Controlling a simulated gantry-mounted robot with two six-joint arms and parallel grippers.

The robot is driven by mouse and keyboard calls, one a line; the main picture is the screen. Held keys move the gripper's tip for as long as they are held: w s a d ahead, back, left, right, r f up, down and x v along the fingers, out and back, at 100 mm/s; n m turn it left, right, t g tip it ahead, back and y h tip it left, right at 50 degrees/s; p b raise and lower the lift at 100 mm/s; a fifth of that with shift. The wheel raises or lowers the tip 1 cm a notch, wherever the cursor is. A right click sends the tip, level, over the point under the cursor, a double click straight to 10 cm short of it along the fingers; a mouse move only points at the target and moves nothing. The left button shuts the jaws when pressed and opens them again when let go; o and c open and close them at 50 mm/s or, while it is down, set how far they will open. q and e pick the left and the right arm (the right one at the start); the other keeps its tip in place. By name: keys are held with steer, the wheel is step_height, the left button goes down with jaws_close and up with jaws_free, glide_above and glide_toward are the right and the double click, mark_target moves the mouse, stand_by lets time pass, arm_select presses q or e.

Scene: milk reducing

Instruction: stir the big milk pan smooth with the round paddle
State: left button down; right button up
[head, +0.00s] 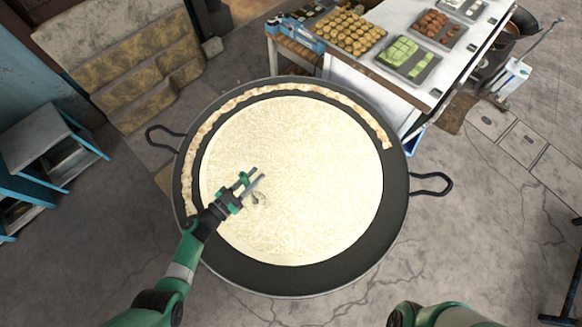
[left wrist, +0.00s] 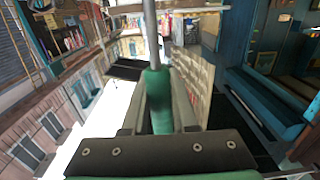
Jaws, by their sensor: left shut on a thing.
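The big milk pan (head: 397,205) is a wide dark round pan with a loop handle on each side. It holds pale cream milk (head: 310,170), with a lumpy, browned band (head: 285,90) along its left and far inner wall. My left gripper (head: 248,184) is over the left part of the milk. It is shut on the paddle, whose green handle (left wrist: 158,95) and metal shaft (left wrist: 151,30) show between the fingers in the left wrist view. The paddle's round end cannot be made out; a small dark mark shows in the milk beside the gripper. My right gripper is out of view.
A white table (head: 360,75) with trays of sweets (head: 348,32) stands behind the pan at right. Stone-like steps (head: 130,60) are at back left, and a blue stool (head: 40,140) is at far left. Grey floor is open to the right.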

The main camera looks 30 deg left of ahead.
arm_select(q)
steer(key=shift+r, duration=1.95)
step_height(320, 180, up, 4)
steer(key=shift+f, duration=0.25)
